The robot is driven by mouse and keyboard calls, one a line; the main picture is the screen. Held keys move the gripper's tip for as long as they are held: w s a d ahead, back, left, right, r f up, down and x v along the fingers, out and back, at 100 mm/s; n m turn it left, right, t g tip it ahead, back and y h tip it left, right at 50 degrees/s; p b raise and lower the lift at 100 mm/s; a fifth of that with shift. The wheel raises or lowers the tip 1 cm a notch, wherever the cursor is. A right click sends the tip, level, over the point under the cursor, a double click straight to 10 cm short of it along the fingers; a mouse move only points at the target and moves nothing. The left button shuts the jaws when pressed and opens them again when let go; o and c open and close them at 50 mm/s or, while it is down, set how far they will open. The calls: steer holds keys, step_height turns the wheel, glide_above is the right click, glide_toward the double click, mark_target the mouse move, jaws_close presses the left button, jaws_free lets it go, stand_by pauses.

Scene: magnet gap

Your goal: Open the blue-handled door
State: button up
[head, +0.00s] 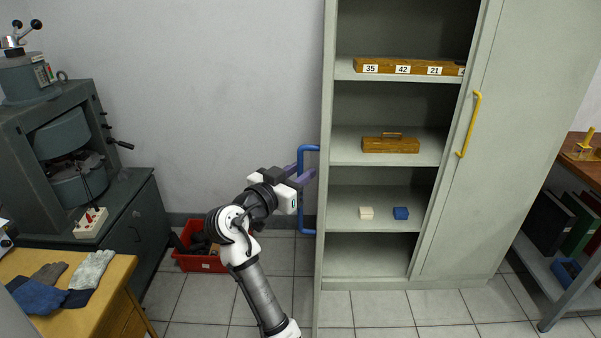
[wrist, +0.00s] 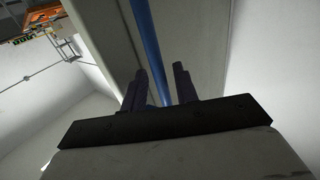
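The blue handle (head: 302,205) is an upright bar on the outer face of the left cabinet door (head: 326,200). In the head view this door stands swung out, almost edge-on, and the shelves behind it show. My gripper (head: 305,170) is at the upper part of the handle, with its dark fingers pointing at the door. In the wrist view the blue bar runs between the two fingers (wrist: 162,85), with a little space beside it, so they look open around it. Contact with the bar cannot be told.
The right door with a yellow handle (head: 470,125) is closed. Shelves hold a numbered wooden box (head: 405,67), a wooden case (head: 390,145) and small white and blue blocks. A red crate (head: 200,262) is on the floor left of my arm. A wooden table (head: 75,305) stands front left.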

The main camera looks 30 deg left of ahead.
steer(key=s+a+b, duration=0.1)
steer(key=s+b, duration=0.2)
steer(key=s, duration=1)
steer(key=shift+a, duration=0.25)
